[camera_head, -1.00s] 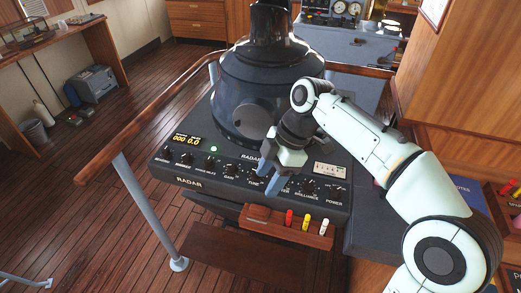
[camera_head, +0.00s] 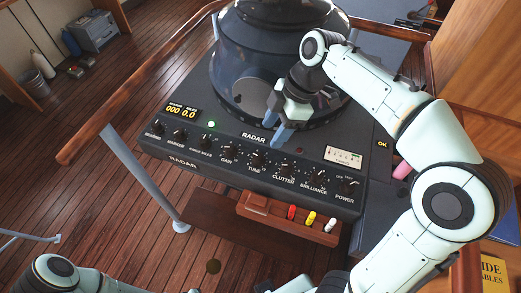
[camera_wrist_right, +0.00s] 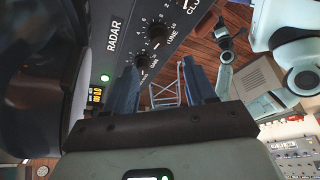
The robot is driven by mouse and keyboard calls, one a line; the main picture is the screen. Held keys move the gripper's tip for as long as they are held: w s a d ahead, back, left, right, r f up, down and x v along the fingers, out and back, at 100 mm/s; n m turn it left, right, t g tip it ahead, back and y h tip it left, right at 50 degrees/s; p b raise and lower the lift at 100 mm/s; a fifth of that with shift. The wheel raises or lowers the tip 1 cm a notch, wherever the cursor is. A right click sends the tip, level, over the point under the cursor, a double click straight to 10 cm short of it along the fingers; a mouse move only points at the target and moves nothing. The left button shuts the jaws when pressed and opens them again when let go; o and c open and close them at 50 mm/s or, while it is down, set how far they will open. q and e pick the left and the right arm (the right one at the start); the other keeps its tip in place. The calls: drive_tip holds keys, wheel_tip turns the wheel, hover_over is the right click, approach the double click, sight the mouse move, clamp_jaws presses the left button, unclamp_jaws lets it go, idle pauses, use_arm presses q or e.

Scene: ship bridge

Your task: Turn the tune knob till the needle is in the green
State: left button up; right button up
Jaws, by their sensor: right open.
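The black tune knob (camera_head: 257,158) sits mid-row on the sloped radar panel (camera_head: 205,166), above its TUNE label. In the right wrist view the tune knob (camera_wrist_right: 157,33) shows with its number scale, beyond the fingertips and between their lines. My right gripper (camera_head: 277,120) is open and empty above the panel, just up and right of the knob, apart from it. Its two blue fingers also show in the right wrist view (camera_wrist_right: 163,80). The white meter (camera_head: 343,158) is on the panel's right; its needle and green zone are too small to read. My left gripper is out of view.
The gain knob (camera_head: 228,148) and clutter knob (camera_head: 287,170) flank the tune knob closely. The dark radar dome (camera_head: 243,70) rises behind the gripper. A wooden handrail (camera_head: 125,98) runs at left.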

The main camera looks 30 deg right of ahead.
sight(258, 156)
drive_tip(key=b+x, duration=0.1)
drive_tip(key=x, duration=0.8)
drive_tip(key=shift+w+a+f, duration=0.1)
drive_tip(key=shift+f, duration=0.1)
clamp_jaws()
